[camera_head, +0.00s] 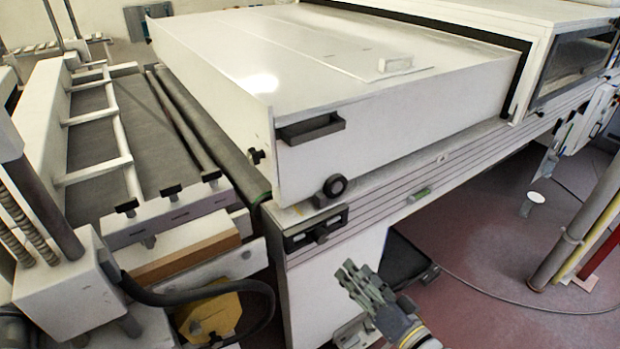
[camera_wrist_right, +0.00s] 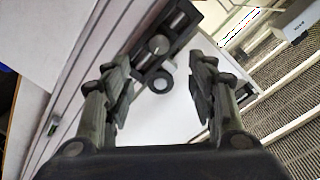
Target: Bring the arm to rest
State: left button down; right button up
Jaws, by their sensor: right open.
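My right gripper (camera_head: 362,285) is in the lower middle of the head view, in front of the white side panel of the curing tunnel (camera_head: 400,130). In the right wrist view the two fingers of my right gripper (camera_wrist_right: 158,95) stand wide apart with nothing between them. Beyond them are a dark latch plate and a round black knob (camera_wrist_right: 160,84) on the machine. The gripper looks apart from the machine, though the exact gap is hard to tell. My left gripper is not in the head view.
A screen-frame press (camera_head: 95,130) with white bars stands at the left. A black knob (camera_head: 335,186) and a dark handle (camera_head: 310,128) stick out of the tunnel's end. Red floor (camera_head: 480,270) is open at the right, with a cable and a post (camera_head: 575,240).

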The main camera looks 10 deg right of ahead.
jog(key=s+d+f+n+g+h, duration=0.1)
jog(key=s+d+f+g, duration=0.2)
jog(key=f, duration=0.9)
jog(key=s+f+n+g+h, duration=0.15)
jog(key=s+f, duration=0.25)
jog(key=f, duration=0.7)
jog(key=s+d+f+n+g+h, duration=0.1)
jog(key=s+d+f+g+h, duration=0.2)
jog(key=f, duration=0.9)
jog(key=s+a+f+n+g, duration=0.1)
jog(key=s+f+g, duration=0.1)
jog(key=s+f, duration=0.3)
jog(key=s+a+f+n+g, duration=0.1)
jog(key=s+f, duration=0.5)
jog(key=s, duration=0.8)
jog(key=s+a+f+n+g, duration=0.1)
jog(key=s+f+n+g, duration=0.2)
jog(key=s, duration=0.7)
notch_tip(320, 180, down, 3)
jog(key=shift+a+f+g, duration=0.2)
jog(key=shift+a+g, duration=0.05)
jog(key=shift+g, duration=0.9)
